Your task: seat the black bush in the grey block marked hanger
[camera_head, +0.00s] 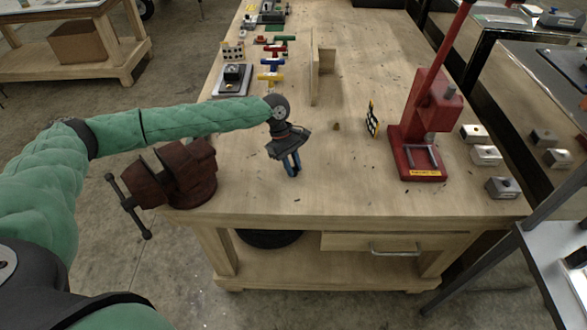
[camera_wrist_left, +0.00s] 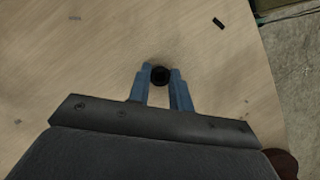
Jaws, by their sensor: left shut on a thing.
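My left gripper (camera_head: 292,167) is over the front middle of the wooden workbench, fingers pointing down. In the left wrist view its blue fingers (camera_wrist_left: 161,80) are shut on the black bush (camera_wrist_left: 160,75), a small round dark piece with a darker centre between the fingertips. The bush cannot be made out in the head view. Three small grey blocks stand at the bench's right side: a back one (camera_head: 474,133), a middle one (camera_head: 486,156) and a front one (camera_head: 502,187). Their markings are too small to read, so I cannot tell which is marked hanger.
A red press (camera_head: 420,140) stands between my left gripper and the blocks. A dark red vise (camera_head: 180,175) sits at the bench's front left. The front middle of the bench is mostly clear.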

